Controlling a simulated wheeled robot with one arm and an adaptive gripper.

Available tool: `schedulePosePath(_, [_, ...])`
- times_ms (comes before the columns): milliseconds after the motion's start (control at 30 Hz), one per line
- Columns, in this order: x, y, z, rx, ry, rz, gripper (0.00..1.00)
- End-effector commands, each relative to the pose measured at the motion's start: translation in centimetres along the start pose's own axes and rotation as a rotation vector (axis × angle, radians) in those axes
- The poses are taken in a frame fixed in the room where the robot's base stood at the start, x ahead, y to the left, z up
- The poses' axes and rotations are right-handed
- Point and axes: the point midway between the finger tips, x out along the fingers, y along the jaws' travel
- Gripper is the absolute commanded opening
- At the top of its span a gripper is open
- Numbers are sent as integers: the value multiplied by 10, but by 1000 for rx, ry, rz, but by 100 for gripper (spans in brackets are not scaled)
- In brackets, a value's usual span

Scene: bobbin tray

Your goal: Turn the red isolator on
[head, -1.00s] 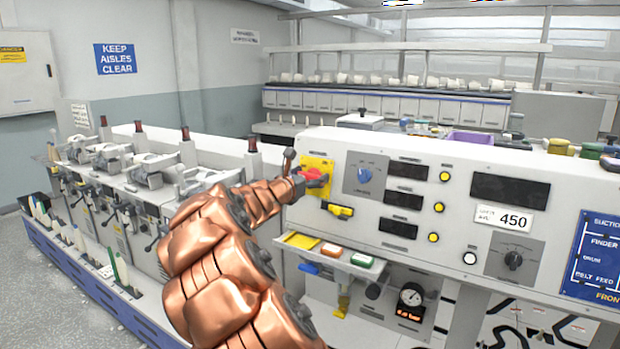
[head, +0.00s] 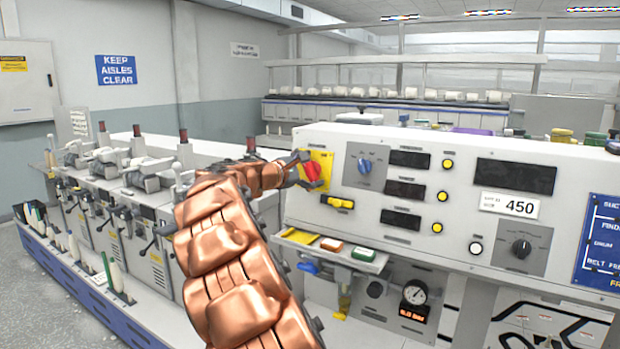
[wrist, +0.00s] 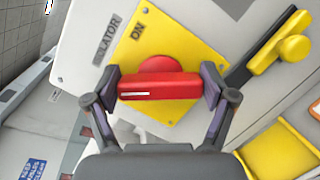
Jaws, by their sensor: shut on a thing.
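The red isolator handle (head: 311,171) sits on a yellow plate (head: 326,158) at the left end of the white control panel. In the head view the handle slants steeply, upper end to the left. My gripper (head: 305,170) reaches it from the left and is shut on it. In the wrist view the red handle (wrist: 158,88) lies across between the two fingertips of my gripper (wrist: 163,88), one at each end. The "ON" mark and part of the "ISOLATOR" label (wrist: 106,42) show there, tilted. My copper arm hides part of the panel's left side.
A yellow handle (head: 337,202) sits just below the isolator. A blue knob (head: 365,166) is to its right. A small shelf (head: 333,252) with coloured blocks juts out below. A row of machine units (head: 110,200) stands left of my arm.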

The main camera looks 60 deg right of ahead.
Motion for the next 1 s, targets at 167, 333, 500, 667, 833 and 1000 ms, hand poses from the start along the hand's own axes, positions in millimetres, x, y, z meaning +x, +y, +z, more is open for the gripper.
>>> schedulePosePath(167, [0, -4, -3, 168, 1, -41, 48])
schedulePosePath(333, [0, -4, -3, 312, 2, -77, 48])
schedulePosePath(500, [0, -6, -4, 434, 2, -110, 48])
schedulePosePath(667, [0, -4, -3, 523, 2, -130, 48])
schedulePosePath(833, [0, -5, -2, 582, -1, -148, 48])
schedulePosePath(1000, [0, -5, -1, 611, -2, -156, 48])
